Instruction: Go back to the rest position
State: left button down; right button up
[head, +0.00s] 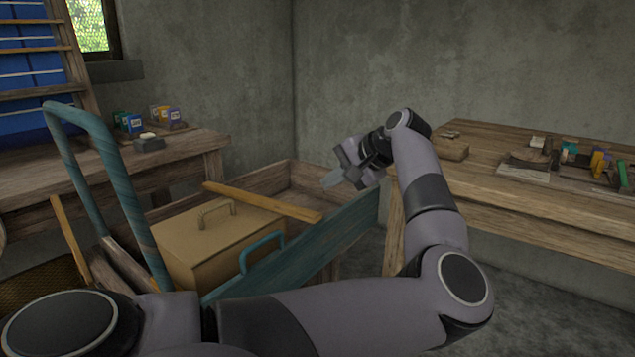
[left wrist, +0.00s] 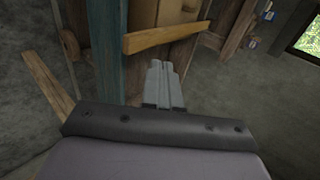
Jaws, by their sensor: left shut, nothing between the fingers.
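My left arm comes in from the lower left of the head view, bends at the right and reaches back up. Its gripper (head: 332,178) hangs over the far right end of a wooden cart or crate (head: 290,172). The fingers are shut and empty. In the left wrist view the closed fingers (left wrist: 163,84) point toward a wooden bar (left wrist: 165,37) and a teal board (left wrist: 106,50); I cannot tell the gap between them. My right gripper is not in view.
A tan box (head: 215,243) with a handle sits in the cart, behind a teal side board (head: 310,245) with a handle. A wooden bar (head: 262,202) lies across. A workbench (head: 500,190) with small items stands right, another table (head: 190,150) left. Grey floor shows at lower right.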

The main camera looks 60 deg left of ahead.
pick_arm(q)
jog(key=shift+v, duration=0.85)
jog(key=shift+f, duration=0.1)
